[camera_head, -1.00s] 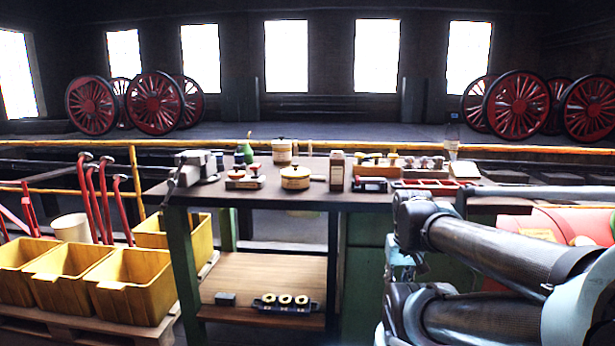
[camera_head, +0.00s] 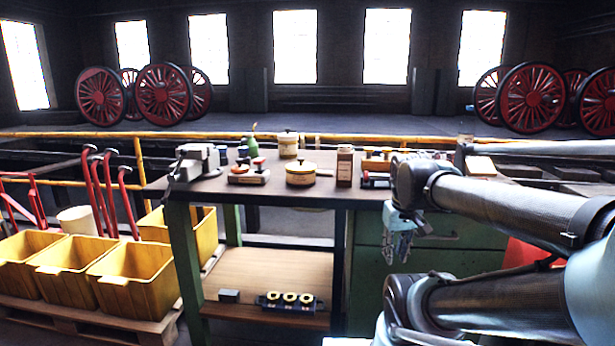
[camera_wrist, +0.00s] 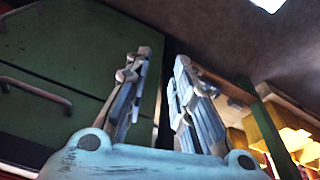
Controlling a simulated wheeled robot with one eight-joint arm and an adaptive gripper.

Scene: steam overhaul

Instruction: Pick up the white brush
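I cannot make out a white brush in either view. My arm hides the right part of the workbench (camera_head: 460,185) top, where small tools showed earlier. My gripper (camera_head: 397,256) hangs below the bench top's level, in front of the green cabinet (camera_head: 365,270), its pale blue fingers pointing down. In the wrist view my gripper (camera_wrist: 160,68) is open, its two fingers apart with nothing between them. Green drawer fronts (camera_wrist: 60,60) fill the left of that view.
The bench holds a grey vise (camera_head: 197,160), a green bottle (camera_head: 252,146), a cream pot (camera_head: 300,174), a white-lidded tin (camera_head: 288,145) and a brown jar (camera_head: 345,166). Yellow crates (camera_head: 135,285) stand left on a pallet. A yellow rail (camera_head: 200,135) runs behind the bench.

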